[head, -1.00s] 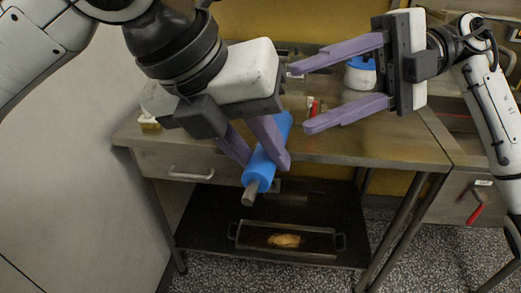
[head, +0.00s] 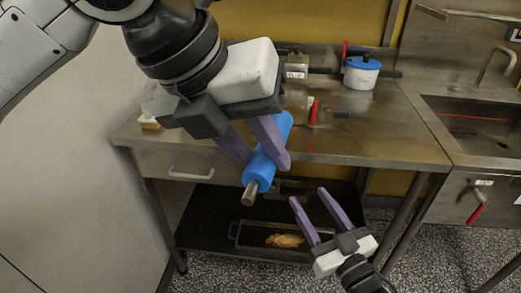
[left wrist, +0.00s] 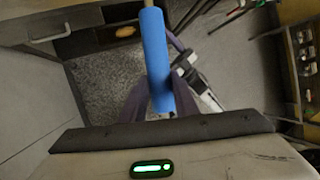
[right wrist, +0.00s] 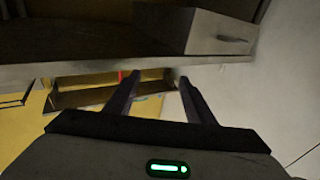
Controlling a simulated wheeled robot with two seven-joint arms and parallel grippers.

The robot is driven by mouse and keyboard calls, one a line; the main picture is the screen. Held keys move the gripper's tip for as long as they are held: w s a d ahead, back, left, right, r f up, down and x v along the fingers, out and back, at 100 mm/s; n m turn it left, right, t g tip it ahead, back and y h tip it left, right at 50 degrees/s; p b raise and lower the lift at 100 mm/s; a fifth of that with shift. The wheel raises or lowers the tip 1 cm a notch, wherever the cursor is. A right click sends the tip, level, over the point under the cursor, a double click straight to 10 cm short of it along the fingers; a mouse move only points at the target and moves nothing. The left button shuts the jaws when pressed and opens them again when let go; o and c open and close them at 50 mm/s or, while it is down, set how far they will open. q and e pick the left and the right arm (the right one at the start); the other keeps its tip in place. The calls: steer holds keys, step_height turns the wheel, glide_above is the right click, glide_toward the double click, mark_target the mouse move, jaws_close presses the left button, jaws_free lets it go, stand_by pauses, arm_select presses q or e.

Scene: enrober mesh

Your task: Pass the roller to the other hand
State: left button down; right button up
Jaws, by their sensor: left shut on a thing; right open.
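The roller (head: 268,158) has a blue sleeve and a metal end that points down toward the front. My left gripper (head: 268,162) is shut on its sleeve and holds it tilted in front of the table. The roller (left wrist: 156,60) also crosses the left wrist view, between the left fingers. My right gripper (head: 308,200) is open and empty, low in front of the bottom shelf, below and to the right of the roller and apart from it. In the right wrist view its fingers (right wrist: 160,98) stand apart with nothing between them, and the roller is not seen there.
A steel table (head: 385,140) stands behind, with a blue-lidded white pot (head: 361,72) and a small red item (head: 314,111) on it. A tray (head: 245,236) with a bread-like item lies on the dark lower shelf. A sink (head: 475,120) is at the right.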

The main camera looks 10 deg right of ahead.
steer(key=s+a+f+g+h, duration=0.1)
steer(key=s+f+g, duration=0.9)
steer(key=s+f, duration=1)
step_height(320, 180, down, 4)
steer(key=shift+s+a+r+m+h, duration=0.15)
steer(key=shift+s+a+m+h, duration=0.2)
steer(key=shift+a, duration=0.55)
